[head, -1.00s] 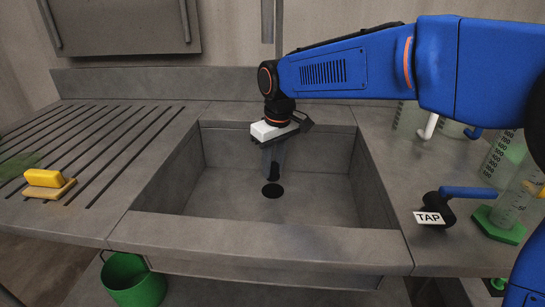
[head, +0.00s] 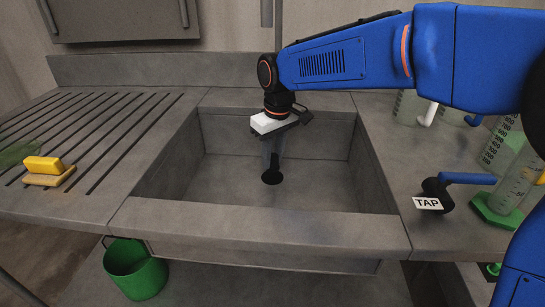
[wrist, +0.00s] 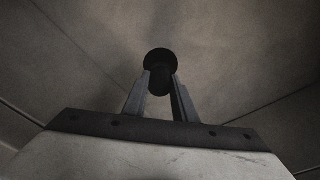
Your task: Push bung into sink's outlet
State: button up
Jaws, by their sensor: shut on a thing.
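My gripper (head: 272,160) points down inside the grey sink (head: 255,228), with its fingers shut on a small dark bung (head: 272,171). The bung is directly over the round black outlet (head: 271,182) in the sink floor. Their dark shapes run together in the head view, so I cannot tell whether the bung touches or enters the outlet. In the wrist view the bung (wrist: 158,86) sits between the two grey fingers. The outlet (wrist: 161,58) shows as a black disc just beyond it, partly covered by the bung.
A lever marked TAP (head: 430,203) stands on the right counter, near measuring cylinders (head: 515,180). A yellow block-like brush (head: 46,170) lies on the grooved drainer at left. A green bucket (head: 136,270) is below. The sink walls surround my gripper; its floor is otherwise clear.

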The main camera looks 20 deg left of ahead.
aim_at(273, 156)
jog(key=shift+f, duration=0.5)
jog(key=shift+f, duration=0.7)
jog(key=shift+f, duration=0.25)
jog(key=o, duration=1.1)
jog(key=shift+r, duration=0.1)
jog(key=shift+s+d+r, duration=0.1)
jog(key=shift+r, duration=1.6)
jog(key=shift+s+d+r, duration=0.1)
jog(key=shift+r, duration=1.6)
jog(key=shift+w+r, duration=0.1)
